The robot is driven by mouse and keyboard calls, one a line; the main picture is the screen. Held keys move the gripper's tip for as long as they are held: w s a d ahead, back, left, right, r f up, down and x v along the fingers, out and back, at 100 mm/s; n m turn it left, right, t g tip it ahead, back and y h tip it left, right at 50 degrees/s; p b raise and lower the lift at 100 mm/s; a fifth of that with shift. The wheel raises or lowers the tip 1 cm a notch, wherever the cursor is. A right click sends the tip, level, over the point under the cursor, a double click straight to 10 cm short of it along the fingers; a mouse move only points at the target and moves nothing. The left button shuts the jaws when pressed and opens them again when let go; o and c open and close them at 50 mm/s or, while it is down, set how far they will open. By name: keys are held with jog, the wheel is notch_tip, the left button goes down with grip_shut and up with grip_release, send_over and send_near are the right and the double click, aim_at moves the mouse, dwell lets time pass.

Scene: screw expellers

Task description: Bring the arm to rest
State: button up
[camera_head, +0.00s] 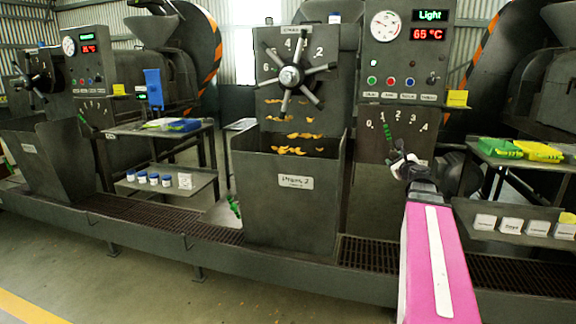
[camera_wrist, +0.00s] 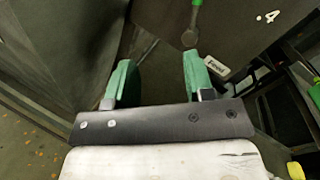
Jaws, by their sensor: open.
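My arm, with a pink and white link, reaches forward from the lower right of the head view. My gripper (camera_head: 396,146) is in front of the press panel with the numbered scale, just below a lever with a green handle (camera_head: 389,133). In the wrist view, the two green fingers of my gripper (camera_wrist: 158,82) stand apart with nothing between them. The lever's green and metal end (camera_wrist: 190,30) shows beyond the right finger, apart from it as far as I can tell.
A grey press bin (camera_head: 288,215) stands left of my arm below a spoked wheel (camera_head: 291,76). The panel above shows a gauge (camera_head: 384,24) and red "65 °C". A side table (camera_head: 520,160) with green and yellow trays is at the right. Open floor lies in front.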

jog(key=s+a+f+n+g+y, duration=0.2)
jog(key=s+a+f+n+g, duration=0.15)
jog(key=a+f+n, duration=0.55)
jog(key=s+a+f+n+g+y, duration=0.2)
jog(key=a+f+n+g, duration=0.5)
jog(key=f, duration=0.5)
jog(key=s+a+f+n+g+h, duration=0.2)
jog(key=s+a+f+n+g, duration=0.1)
jog(key=s+f+n, duration=0.3)
jog(key=s+a+f+n+g+h, duration=0.3)
jog(key=s+f+n, duration=0.3)
jog(key=s+f, duration=0.5)
jog(key=shift+a+f+g+h, duration=0.25)
jog(key=shift+g+h, duration=0.05)
jog(key=shift+g, duration=0.45)
